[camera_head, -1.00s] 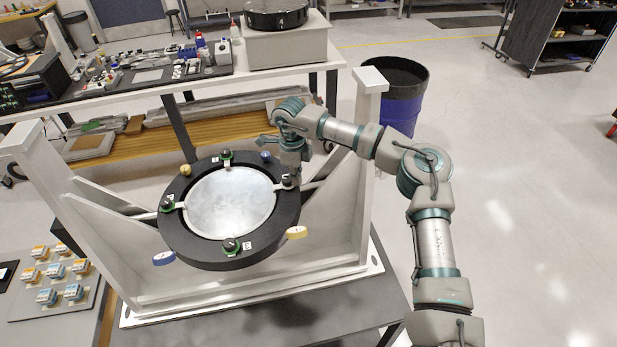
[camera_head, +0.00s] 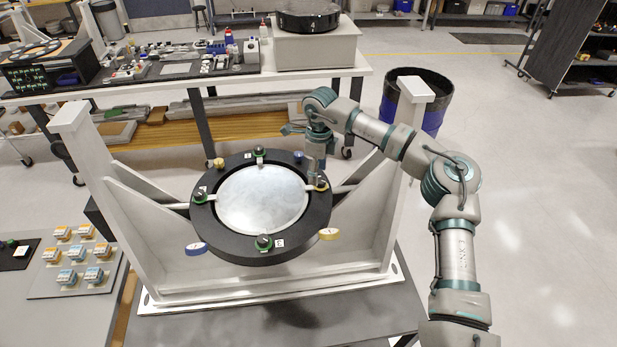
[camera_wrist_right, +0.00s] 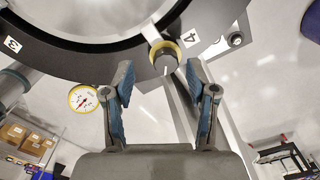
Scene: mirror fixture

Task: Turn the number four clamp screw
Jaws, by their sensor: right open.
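The number four clamp screw (camera_wrist_right: 165,54) is a dark knob with a yellow ring on the black ring of the mirror fixture (camera_wrist_right: 90,52), beside a white "4" label (camera_wrist_right: 192,40). In the head view the same clamp screw (camera_head: 321,186) is at the ring's right side. My right gripper (camera_wrist_right: 160,80) is open and empty. Its two fingers point at the knob, which lies just beyond the tips and roughly between them; I see no contact. In the head view my right gripper (camera_head: 316,172) is directly above this clamp. My left gripper is not in view.
The round mirror (camera_head: 262,200) lies in the ring, with other green-ringed clamps (camera_head: 264,242) around it. White fixture posts (camera_head: 408,130) stand at both sides. A bench (camera_head: 150,95) with tools and a dark bin (camera_head: 432,110) are behind. Open floor lies to the right.

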